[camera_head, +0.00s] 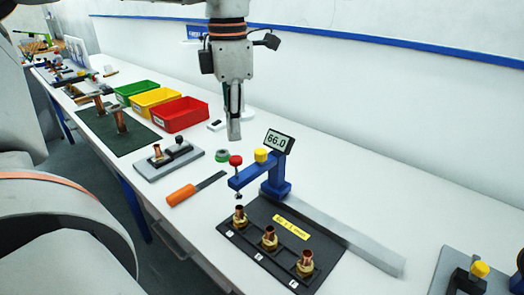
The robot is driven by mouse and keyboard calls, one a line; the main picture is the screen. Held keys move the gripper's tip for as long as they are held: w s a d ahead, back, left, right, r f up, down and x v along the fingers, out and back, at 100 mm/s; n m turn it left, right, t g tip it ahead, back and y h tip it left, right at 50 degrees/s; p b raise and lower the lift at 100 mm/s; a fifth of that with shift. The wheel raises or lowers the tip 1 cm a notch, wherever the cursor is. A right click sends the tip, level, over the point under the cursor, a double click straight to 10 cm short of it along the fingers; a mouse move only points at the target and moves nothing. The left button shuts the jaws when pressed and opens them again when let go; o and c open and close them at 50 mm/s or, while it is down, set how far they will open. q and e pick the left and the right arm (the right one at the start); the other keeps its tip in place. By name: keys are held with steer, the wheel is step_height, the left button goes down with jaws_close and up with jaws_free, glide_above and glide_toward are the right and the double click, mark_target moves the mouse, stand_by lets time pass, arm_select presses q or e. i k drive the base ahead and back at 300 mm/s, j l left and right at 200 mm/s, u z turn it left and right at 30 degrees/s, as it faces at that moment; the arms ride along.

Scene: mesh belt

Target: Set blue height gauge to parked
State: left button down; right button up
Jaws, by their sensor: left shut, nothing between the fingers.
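The blue height gauge (277,187) stands upright on a grey rail at the middle of the bench. Its display (279,141) reads 66.0. A red knob (236,161) and a yellow knob (262,155) sit on its blue arm. The arm reaches left, and its probe tip is over or close to the leftmost brass fitting (240,217) in a black fixture; contact cannot be told. My left gripper (234,128) points down above and behind the gauge's arm, shut and empty, apart from the knobs. My right gripper is not in view.
The rail (375,248) runs to the lower right. Red (180,114), yellow and green bins stand at the back left. Another fixture with a yellow knob (480,269) is at the right edge.

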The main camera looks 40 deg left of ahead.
mark_target(274, 162)
steer(key=k, duration=1)
